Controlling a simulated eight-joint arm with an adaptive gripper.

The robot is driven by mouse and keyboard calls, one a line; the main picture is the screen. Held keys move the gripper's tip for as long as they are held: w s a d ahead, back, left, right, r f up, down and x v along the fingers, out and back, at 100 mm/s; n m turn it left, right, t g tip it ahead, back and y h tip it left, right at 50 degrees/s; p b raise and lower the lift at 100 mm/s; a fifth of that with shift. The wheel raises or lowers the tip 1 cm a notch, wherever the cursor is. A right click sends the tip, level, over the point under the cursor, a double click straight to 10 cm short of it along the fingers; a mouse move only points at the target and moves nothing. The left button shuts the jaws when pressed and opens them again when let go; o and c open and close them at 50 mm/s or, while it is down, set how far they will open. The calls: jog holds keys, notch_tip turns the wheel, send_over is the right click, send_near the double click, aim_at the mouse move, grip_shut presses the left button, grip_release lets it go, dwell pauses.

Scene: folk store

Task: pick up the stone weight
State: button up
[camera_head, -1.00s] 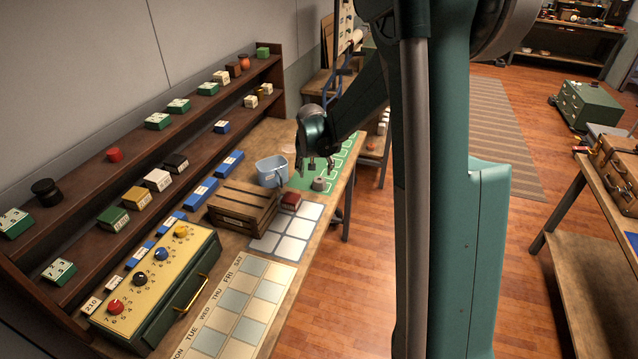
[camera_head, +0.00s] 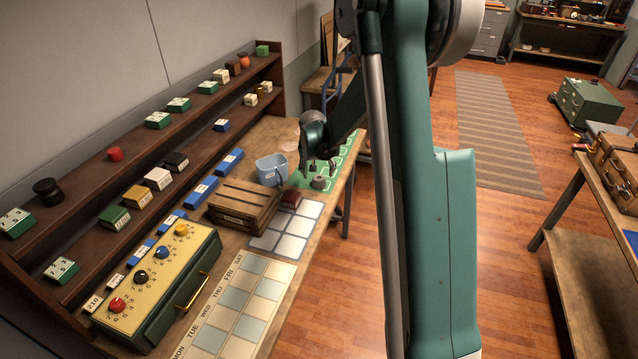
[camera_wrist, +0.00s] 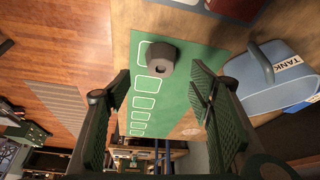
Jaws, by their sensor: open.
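The stone weight (camera_head: 319,183) is a small grey-brown block with a knob, standing on the near end of the green mat (camera_head: 342,160). In the wrist view the stone weight (camera_wrist: 161,59) sits on the green mat (camera_wrist: 182,108) beside white outlined squares, ahead of and between my fingers. My gripper (camera_head: 318,170) hangs close to the weight, slightly left of and above it. In the wrist view my gripper (camera_wrist: 162,95) is open and empty, its two fingers wide apart. I cannot tell the exact gap to the weight.
A blue bin (camera_head: 271,170) labelled TANK stands left of my gripper; it also shows in the wrist view (camera_wrist: 270,80). A wooden crate (camera_head: 243,205) and a dark red block (camera_head: 291,198) stand nearer. The table's edge lies close on the right.

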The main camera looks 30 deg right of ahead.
aim_at(319, 178)
jog(key=shift+x, duration=1)
jog(key=shift+f, duration=0.1)
jog(key=shift+x, duration=2.5)
jog(key=shift+w, duration=0.1)
jog(key=c, duration=1.1)
